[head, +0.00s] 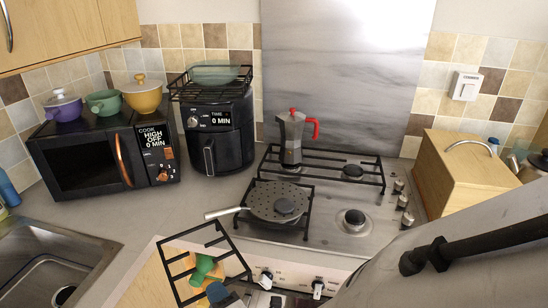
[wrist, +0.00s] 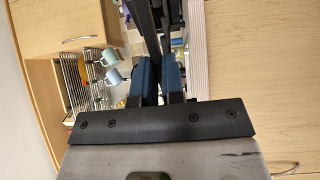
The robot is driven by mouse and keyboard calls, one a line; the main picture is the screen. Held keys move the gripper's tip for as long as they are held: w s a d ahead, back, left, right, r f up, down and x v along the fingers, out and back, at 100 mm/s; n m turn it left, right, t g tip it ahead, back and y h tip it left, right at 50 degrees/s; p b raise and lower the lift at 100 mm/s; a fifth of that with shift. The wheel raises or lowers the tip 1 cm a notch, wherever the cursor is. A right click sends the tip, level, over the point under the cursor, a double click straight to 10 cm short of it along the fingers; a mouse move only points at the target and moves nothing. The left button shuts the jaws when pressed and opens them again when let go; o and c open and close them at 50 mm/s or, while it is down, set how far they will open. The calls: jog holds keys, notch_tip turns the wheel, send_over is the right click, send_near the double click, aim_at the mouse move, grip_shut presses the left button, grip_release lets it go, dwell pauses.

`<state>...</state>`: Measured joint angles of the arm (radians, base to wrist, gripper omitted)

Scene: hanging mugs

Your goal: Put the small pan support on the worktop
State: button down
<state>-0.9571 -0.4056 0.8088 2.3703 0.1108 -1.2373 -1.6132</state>
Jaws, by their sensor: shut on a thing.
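The small pan support (head: 187,232) is a black metal frame with crossing bars, at the bottom of the head view. It is tilted in the picture and appears raised in front of the worktop (head: 190,212). My gripper (head: 217,293) shows its blue fingertips at the frame's lower right part and is shut on it. In the wrist view my gripper (wrist: 160,75) has its two blue fingers close together, with dark bars of the pan support (wrist: 146,30) running beyond them. The rest of the support is cut off or hidden there.
The hob (head: 320,225) holds a pan (head: 268,200) on a support, a moka pot (head: 291,140) and a bare front-right burner (head: 352,222). A microwave (head: 85,165), air fryer (head: 215,150), sink (head: 45,255) and bread box (head: 460,170) surround it. Worktop left of the hob is clear.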

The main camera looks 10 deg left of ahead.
jog(key=x, duration=1.2)
jog(key=shift+f, duration=0.15)
jog(key=shift+w+a, duration=0.1)
jog(key=shift+x, duration=1.6)
jog(key=shift+w+a+f, duration=0.1)
jog(key=shift+a+f, duration=0.05)
jog(key=shift+f, duration=0.65)
jog(key=c, duration=1.2)
grip_release()
jog(key=shift+f, duration=0.1)
